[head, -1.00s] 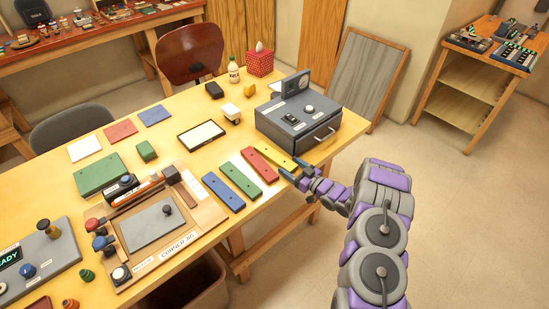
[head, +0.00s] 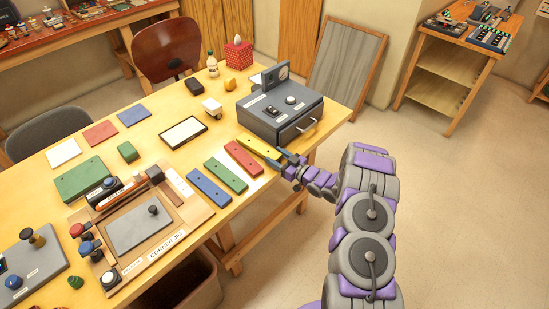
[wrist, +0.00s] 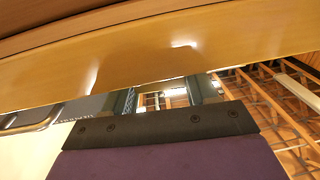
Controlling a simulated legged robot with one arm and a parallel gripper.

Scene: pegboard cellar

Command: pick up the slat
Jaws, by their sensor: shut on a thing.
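Four slats lie side by side near the table's front edge: a blue slat (head: 209,188), a green slat (head: 226,174), a red slat (head: 244,158) and a yellow slat (head: 258,147). My gripper (head: 284,161) is shut on the near right end of the yellow slat. The slat's far end reaches back beside the grey box; I cannot tell whether it is clear of the tabletop. In the wrist view a broad yellowish-brown band crosses the top; I cannot tell whether it is the slat or the table edge.
The grey box (head: 281,113) with a dial and drawer handle stands close behind the yellow slat. A wooden jig (head: 191,212) with a grey plate stands left of the blue slat. A framed white panel (head: 183,132) lies behind. Open floor is to the right.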

